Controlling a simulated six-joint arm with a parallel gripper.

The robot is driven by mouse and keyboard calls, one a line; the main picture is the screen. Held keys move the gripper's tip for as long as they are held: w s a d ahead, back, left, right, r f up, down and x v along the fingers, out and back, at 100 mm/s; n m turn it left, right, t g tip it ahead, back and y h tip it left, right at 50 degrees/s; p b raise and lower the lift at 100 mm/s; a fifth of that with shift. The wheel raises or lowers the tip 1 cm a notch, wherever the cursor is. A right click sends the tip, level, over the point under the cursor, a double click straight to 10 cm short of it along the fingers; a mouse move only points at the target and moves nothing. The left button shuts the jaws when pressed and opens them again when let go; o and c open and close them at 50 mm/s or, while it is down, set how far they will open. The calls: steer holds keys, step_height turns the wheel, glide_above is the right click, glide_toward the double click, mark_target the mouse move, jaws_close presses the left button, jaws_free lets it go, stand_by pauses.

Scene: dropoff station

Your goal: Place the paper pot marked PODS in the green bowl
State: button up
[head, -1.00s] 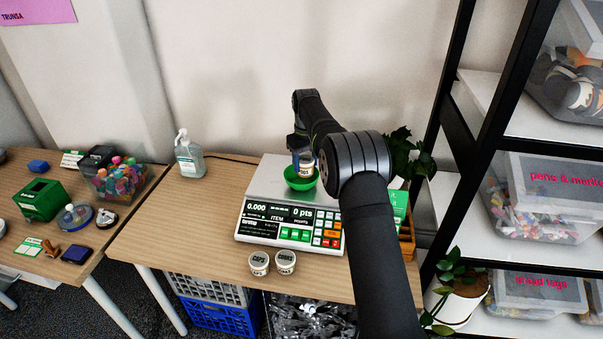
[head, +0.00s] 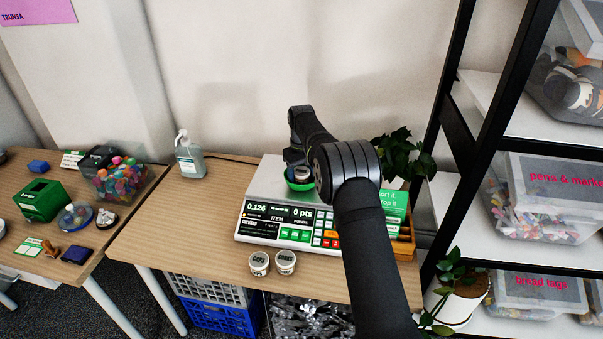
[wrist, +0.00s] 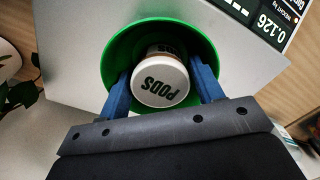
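The paper pot marked PODS (wrist: 160,82) has a white lid with black letters and stands inside the green bowl (wrist: 204,37). The bowl sits on the scale's plate, and its left rim shows in the head view (head: 291,184). My gripper (wrist: 161,70) reaches down into the bowl with one blue finger along each side of the pot. The fingers look shut on it, close against its sides. In the head view my arm hides part of the pot (head: 302,173) and bowl. The pot's underside is hidden.
The scale (head: 262,225) reads 0.126. Two more lidded pots, CAPS (head: 259,264) and another (head: 285,263), stand in front of it. A sanitizer bottle (head: 189,157) stands left, a plant (head: 398,150) behind right. A black shelf rack stands at the right.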

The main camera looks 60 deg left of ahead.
mark_target(301, 171)
step_height(301, 171, up, 12)
steer(key=shift+r, duration=0.2)
stand_by(0.5)
steer(key=shift+f, duration=0.1)
step_height(301, 171, down, 12)
steer(key=shift+f, duration=0.25)
step_height(301, 171, up, 3)
steer(key=shift+r, duration=0.75)
